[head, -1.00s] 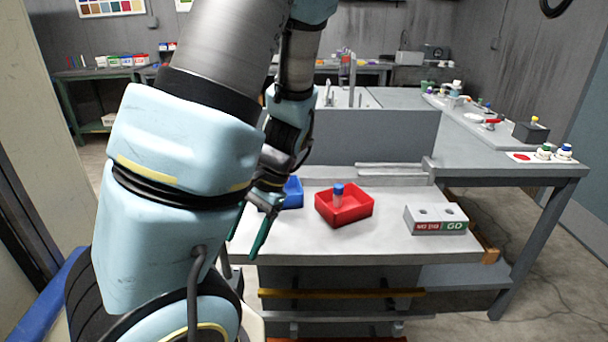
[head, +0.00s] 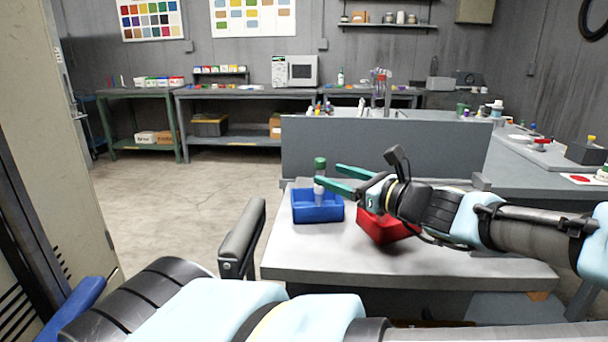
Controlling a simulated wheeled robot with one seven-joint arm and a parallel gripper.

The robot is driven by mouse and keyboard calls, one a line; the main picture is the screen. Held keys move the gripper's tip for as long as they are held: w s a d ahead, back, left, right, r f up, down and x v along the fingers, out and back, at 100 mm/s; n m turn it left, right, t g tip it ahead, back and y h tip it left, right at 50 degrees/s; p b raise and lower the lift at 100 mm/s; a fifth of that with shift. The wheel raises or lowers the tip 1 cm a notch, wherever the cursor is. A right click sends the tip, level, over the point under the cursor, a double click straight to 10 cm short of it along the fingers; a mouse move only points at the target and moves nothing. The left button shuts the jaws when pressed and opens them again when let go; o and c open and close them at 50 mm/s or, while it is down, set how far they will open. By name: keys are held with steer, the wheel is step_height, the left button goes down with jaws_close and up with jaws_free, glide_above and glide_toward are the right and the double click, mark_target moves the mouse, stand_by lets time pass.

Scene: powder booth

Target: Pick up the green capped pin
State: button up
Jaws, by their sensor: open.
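The green capped pin (head: 320,164) stands upright in the blue tray (head: 318,214) on the near grey table. It has a dark green cap and a pale body. My gripper (head: 327,174) reaches in from the right with its two teal fingers apart. The lower fingertip crosses in front of the pin's body. The upper fingertip ends just right of the cap. I cannot tell whether either finger touches the pin.
A red tray (head: 372,226) sits right of the blue tray, partly hidden by my gripper. A grey panel (head: 380,145) rises behind the near table (head: 330,258). The table's front is clear. A bench (head: 250,92) with a microwave (head: 295,71) stands at the back.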

mark_target(320, 172)
steer(key=shift+w+d+r+m+t+h, duration=0.15)
steer(key=shift+w+d+m+t, duration=0.15)
steer(key=shift+d+m, duration=0.15)
steer(key=shift+w+d+r+m+t+h, duration=0.15)
steer(key=shift+w+d+m+t, duration=0.15)
steer(key=shift+m, duration=0.25)
steer(key=p+x, duration=0.2)
steer(key=x, duration=0.8)
steer(key=shift+w, duration=0.15)
steer(key=shift+f, duration=0.1)
jaws_close()
